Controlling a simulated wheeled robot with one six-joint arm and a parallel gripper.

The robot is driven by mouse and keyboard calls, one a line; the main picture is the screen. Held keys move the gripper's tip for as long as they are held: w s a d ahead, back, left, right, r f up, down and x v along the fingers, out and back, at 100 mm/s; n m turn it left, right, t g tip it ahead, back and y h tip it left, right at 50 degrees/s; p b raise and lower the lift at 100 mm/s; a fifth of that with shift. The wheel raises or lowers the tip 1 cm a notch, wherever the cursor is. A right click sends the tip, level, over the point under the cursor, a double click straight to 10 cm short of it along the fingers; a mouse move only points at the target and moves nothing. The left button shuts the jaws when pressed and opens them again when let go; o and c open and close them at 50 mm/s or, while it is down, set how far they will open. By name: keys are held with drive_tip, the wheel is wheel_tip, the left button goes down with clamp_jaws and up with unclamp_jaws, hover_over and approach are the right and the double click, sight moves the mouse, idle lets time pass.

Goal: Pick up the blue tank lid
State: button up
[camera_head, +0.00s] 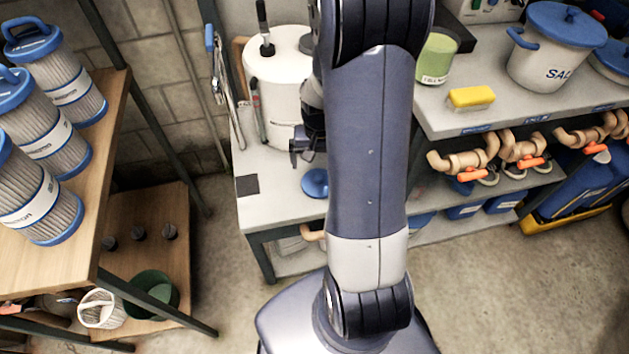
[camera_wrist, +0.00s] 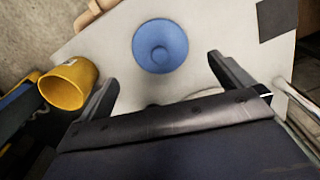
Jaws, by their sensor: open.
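The blue tank lid (camera_head: 315,183) is a round blue disc with a central knob, lying on the grey bench top (camera_head: 270,208) near its front edge. My arm hides its right part in the head view. In the wrist view the whole lid (camera_wrist: 160,46) shows, lying beyond my fingertips and between their lines. My gripper (camera_head: 305,152) is above the bench behind the lid, partly hidden by my arm. In the wrist view its two fingers (camera_wrist: 161,72) are spread apart with nothing between them. The lid is apart from both fingers.
A white tank (camera_head: 278,85) stands behind my gripper. A yellow cup (camera_wrist: 68,84) is left of my left finger in the wrist view. A dark square (camera_head: 247,184) lies on the bench. A wooden shelf (camera_head: 115,110) with filter cartridges stands left.

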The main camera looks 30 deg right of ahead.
sight(319, 175)
drive_tip(key=f, duration=0.5)
drive_tip(key=f+b, duration=0.1)
drive_tip(key=f, duration=0.2)
drive_tip(key=shift+w+d+f, duration=0.2)
drive_tip(key=shift+w, duration=0.1)
drive_tip(key=c, duration=0.8)
drive_tip(key=shift+r, duration=0.1)
